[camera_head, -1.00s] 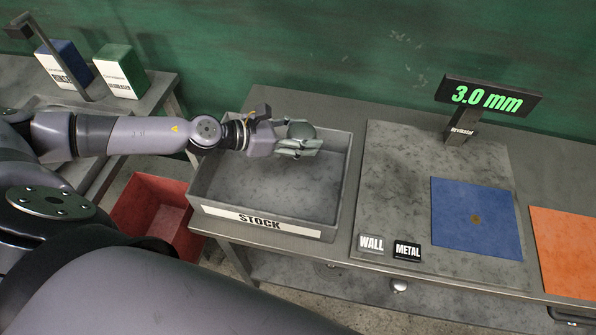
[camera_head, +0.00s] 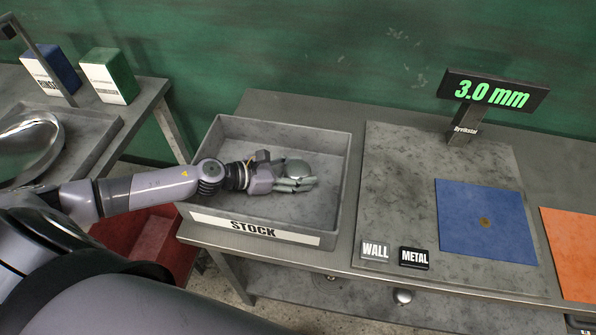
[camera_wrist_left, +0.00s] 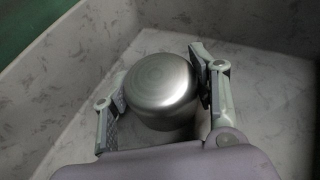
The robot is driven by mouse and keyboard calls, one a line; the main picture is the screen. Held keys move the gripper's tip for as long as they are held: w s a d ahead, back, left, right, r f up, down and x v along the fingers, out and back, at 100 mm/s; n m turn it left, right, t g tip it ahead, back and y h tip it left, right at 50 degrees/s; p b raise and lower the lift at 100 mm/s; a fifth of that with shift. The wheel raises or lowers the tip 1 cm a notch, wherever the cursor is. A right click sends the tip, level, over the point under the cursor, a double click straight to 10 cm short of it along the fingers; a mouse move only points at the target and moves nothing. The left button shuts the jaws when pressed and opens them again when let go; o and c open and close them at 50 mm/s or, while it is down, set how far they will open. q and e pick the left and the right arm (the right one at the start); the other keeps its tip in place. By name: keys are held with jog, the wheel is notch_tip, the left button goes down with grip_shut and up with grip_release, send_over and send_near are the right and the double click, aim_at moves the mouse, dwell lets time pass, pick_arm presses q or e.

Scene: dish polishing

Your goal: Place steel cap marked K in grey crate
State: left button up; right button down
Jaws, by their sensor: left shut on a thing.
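The steel cap (camera_head: 295,168) is a round, shiny, domed piece held between the fingers of my left gripper (camera_head: 296,180). No letter K can be made out on it. In the left wrist view the cap (camera_wrist_left: 160,88) sits between both finger pads of the gripper (camera_wrist_left: 160,105), its flat round top facing the camera. The grey crate (camera_head: 335,190), labelled STOCK, stands on the bench, and my left gripper with the cap is inside its walls. Whether the cap touches the crate floor cannot be told. My right gripper is not in view.
Right of the crate is a grey plate (camera_head: 390,190) with a blue mat (camera_head: 480,245), WALL and METAL tags, and a 3.0 mm display (camera_head: 492,92). A red bin (camera_head: 150,240) is below left. A metal dish (camera_head: 28,145) lies on the left bench.

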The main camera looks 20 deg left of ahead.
pick_arm(q)
jog(key=o, duration=1)
jog(key=shift+s+f, duration=0.1)
jog(key=shift+f, duration=0.05)
jog(key=shift+c, duration=0.2)
jog(key=o, duration=0.5)
jog(key=shift+c, duration=0.2)
